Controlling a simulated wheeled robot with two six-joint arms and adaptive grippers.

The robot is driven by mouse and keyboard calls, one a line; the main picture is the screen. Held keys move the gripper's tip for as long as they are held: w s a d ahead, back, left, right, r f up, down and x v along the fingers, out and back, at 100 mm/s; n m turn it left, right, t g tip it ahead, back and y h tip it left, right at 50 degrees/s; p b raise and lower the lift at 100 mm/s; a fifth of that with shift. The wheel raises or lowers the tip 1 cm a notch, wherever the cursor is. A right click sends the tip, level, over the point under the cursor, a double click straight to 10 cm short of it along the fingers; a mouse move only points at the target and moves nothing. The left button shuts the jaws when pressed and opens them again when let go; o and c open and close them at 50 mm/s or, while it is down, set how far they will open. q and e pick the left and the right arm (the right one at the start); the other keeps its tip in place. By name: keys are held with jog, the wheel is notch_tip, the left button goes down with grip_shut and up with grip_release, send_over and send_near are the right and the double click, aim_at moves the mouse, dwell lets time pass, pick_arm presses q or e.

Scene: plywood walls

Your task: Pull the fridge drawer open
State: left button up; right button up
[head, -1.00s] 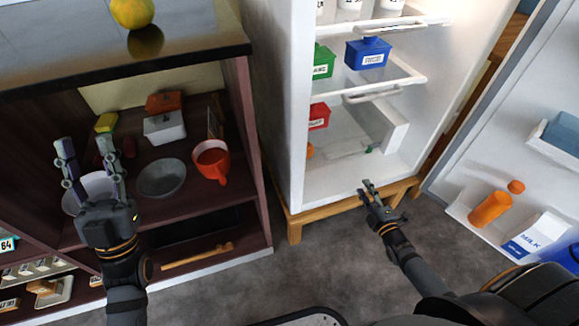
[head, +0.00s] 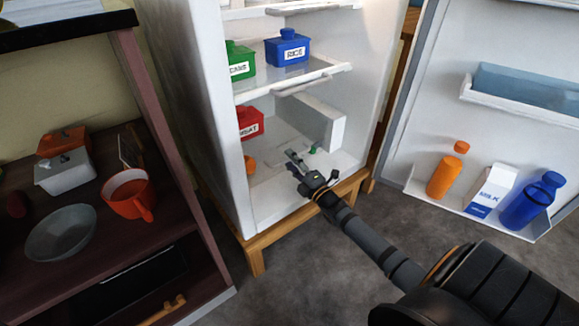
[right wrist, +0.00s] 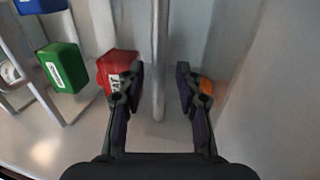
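The white fridge (head: 180,110) stands open. Its low compartment, behind my right gripper, looks pale and partly clear, so the drawer's outline is hard to make out. My right gripper (head: 294,157) is at the front of this low compartment. In the right wrist view the right gripper (right wrist: 159,75) is open, with a pale bar (right wrist: 158,40) running between its fingers. The bar looks like a handle or front edge of the drawer; contact with the fingers cannot be told. My left gripper is out of view.
A red box (head: 250,123), a green box (head: 239,62) and a blue box (head: 287,48) stand inside the fridge. The open door on the right holds an orange bottle (head: 445,175), milk carton (head: 492,190) and blue bottle (head: 531,203). A cabinet stands left.

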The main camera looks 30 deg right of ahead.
jog(key=shift+w+r, duration=0.15)
jog(key=shift+w, duration=0.35)
grip_shut()
